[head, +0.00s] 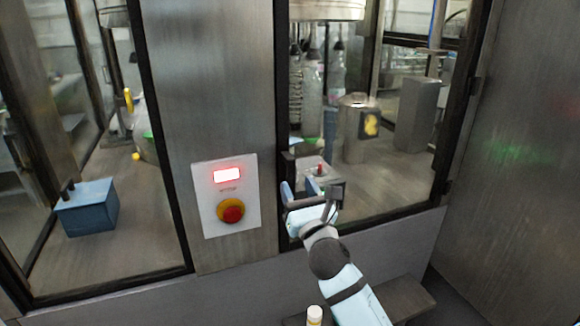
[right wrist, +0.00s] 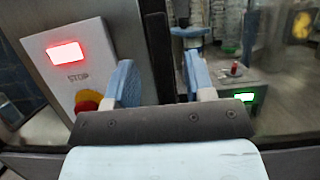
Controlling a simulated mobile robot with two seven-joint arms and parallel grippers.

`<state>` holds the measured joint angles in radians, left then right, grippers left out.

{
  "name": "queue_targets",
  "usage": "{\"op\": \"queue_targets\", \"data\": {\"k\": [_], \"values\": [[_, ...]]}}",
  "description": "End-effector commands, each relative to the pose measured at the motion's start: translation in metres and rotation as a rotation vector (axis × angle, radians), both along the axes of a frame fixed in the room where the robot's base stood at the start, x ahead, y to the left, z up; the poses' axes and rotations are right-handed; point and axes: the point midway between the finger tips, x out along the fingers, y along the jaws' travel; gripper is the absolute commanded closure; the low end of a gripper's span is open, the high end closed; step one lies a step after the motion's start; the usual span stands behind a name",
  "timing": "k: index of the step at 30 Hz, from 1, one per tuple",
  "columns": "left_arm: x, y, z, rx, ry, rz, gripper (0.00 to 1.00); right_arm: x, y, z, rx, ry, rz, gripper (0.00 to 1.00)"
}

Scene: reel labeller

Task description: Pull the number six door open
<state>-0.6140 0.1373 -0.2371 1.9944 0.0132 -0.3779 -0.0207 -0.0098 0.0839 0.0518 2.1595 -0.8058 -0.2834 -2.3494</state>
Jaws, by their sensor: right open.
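The glass door (head: 405,165) with a black frame is right of the steel post in the head view and looks closed. I cannot read a number on it. My right gripper (head: 299,186) is in front of the door's left edge, just right of the stop panel. In the right wrist view its two blue fingers (right wrist: 159,62) are apart, with the dark upright door edge (right wrist: 158,45) seen between and beyond them. I see nothing held. My left gripper is out of view.
A white stop panel (head: 209,178) with a lit red display and a red button (head: 232,213) is on the post close left of the gripper. Another glass pane (head: 110,215) is further left, with a blue box (head: 87,207) behind it. A steel wall (head: 520,150) stands right.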

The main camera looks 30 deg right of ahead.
Motion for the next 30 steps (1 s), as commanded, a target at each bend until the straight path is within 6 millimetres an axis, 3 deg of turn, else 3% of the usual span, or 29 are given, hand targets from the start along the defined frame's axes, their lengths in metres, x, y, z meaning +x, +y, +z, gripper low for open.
{"op": "queue_targets", "data": {"k": [3, 9, 20, 27, 30], "values": [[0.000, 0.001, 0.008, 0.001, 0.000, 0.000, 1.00, 0.020, -0.005, 0.012, 0.000, -0.002, 0.000, 0.51], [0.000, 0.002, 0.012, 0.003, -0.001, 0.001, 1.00, 0.040, -0.009, 0.018, 0.000, 0.000, 0.001, 0.51], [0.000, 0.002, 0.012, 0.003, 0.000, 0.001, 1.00, 0.045, -0.011, 0.019, 0.001, 0.001, 0.001, 0.51], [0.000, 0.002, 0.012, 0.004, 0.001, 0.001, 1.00, 0.045, -0.011, 0.018, 0.001, 0.001, 0.001, 1.00], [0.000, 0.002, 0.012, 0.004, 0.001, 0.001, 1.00, 0.045, -0.011, 0.018, 0.001, 0.001, 0.001, 1.00]]}}
